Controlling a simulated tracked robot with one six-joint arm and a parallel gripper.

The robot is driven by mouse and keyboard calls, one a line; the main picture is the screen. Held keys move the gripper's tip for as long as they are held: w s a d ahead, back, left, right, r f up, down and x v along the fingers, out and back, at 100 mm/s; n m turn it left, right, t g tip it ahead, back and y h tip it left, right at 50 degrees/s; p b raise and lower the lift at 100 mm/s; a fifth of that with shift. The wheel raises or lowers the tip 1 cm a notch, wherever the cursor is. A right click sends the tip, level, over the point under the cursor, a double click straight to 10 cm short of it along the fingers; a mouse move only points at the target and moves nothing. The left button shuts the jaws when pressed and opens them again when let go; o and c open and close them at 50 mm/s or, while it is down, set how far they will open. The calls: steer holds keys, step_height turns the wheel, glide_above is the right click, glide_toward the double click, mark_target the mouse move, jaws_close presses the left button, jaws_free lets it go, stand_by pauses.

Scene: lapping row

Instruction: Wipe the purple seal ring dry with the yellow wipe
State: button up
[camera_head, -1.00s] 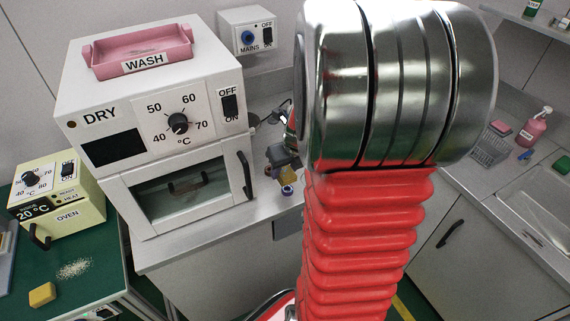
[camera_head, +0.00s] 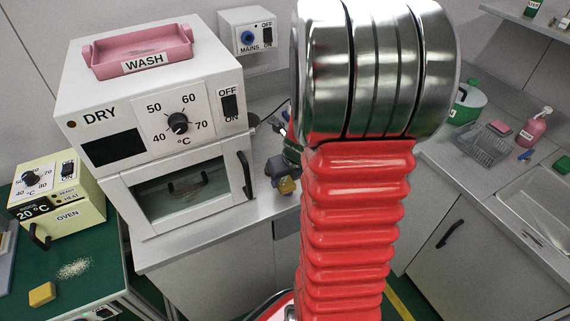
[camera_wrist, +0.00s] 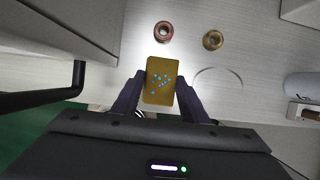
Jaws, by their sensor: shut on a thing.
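My gripper (camera_wrist: 160,84) is shut on the yellow wipe (camera_wrist: 161,72), which shows blue spots on its face in the wrist view. Whether the wipe touches anything beneath is not clear. A red ring (camera_wrist: 163,32) and a brass-coloured ring (camera_wrist: 213,40) lie on the counter beyond the wipe.
The dryer (camera_head: 150,130) stands left of my gripper, its dark door handle (camera_wrist: 45,98) close on the left in the wrist view. A thin arc is marked on the counter (camera_wrist: 250,55). A grey cylinder (camera_wrist: 303,86) lies at the right. The counter's front edge is close.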

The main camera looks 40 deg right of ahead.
steer(key=shift+f, duration=0.95)
steer(key=shift+d, duration=0.2)
steer(key=shift+c, duration=0.4)
steer(key=shift+d+f, duration=0.1)
steer(key=shift+d, duration=0.65)
steer(key=shift+a, duration=1)
steer(key=shift+d, duration=0.95)
steer(key=shift+a, duration=0.95)
steer(key=shift+w+r, duration=0.1)
steer(key=shift+r, duration=3.85)
steer(key=shift+s, duration=0.25)
